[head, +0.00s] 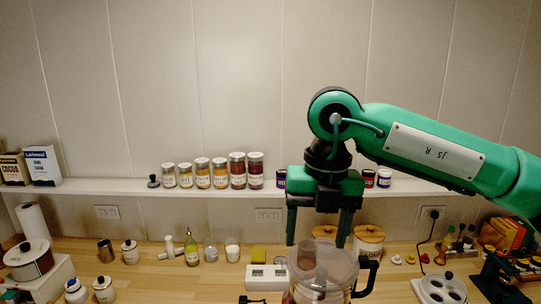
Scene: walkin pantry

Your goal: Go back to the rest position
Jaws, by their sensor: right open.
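My right gripper (318,226) hangs from the green right arm, which reaches in from the right side of the head view. Its two dark fingers point down and stand apart, with nothing seen between them. The gripper is above and in front of the counter, over a clear blender-like jug (325,270) with a dark handle at the bottom of the view. I cannot tell how far the fingertips are from the jug's lid. My left gripper is not in view.
A white shelf (110,187) carries labelled jars (237,171) and boxes (41,166). The wooden counter (215,275) below holds canisters, bottles, a pot (28,260) at left, a white tray (440,289) and a dark device (500,280) at right. The wall above the shelf is bare.

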